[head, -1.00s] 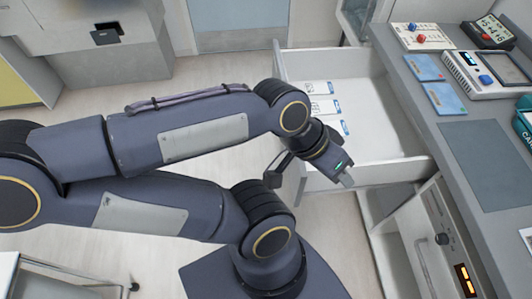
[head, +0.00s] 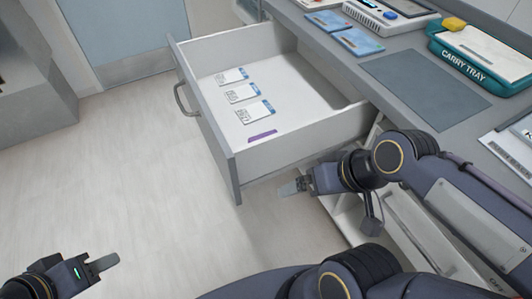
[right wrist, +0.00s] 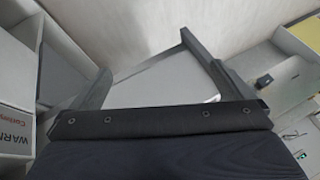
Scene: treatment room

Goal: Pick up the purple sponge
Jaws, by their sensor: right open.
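A purple item (head: 262,136), which looks like the purple sponge, lies flat in the open drawer (head: 225,137) by its near wall. Only a thin strip of it shows; the drawer wall hides the rest. My right gripper (head: 293,187) is open and empty, outside the drawer and just below its near wall, apart from the sponge. In the right wrist view its two fingers (right wrist: 146,52) are spread with nothing between them. My left gripper (head: 102,265) is low at the left, over the floor, far from the drawer. Its fingers overlap, so its opening is unclear.
Several white and blue packets (head: 243,92) lie in the drawer. The grey counter (head: 380,55) beside it holds blue packets, a device (head: 392,14), a dark mat (head: 425,80) and a teal carry tray (head: 470,62) with a yellow item (head: 454,24). The floor at left is clear.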

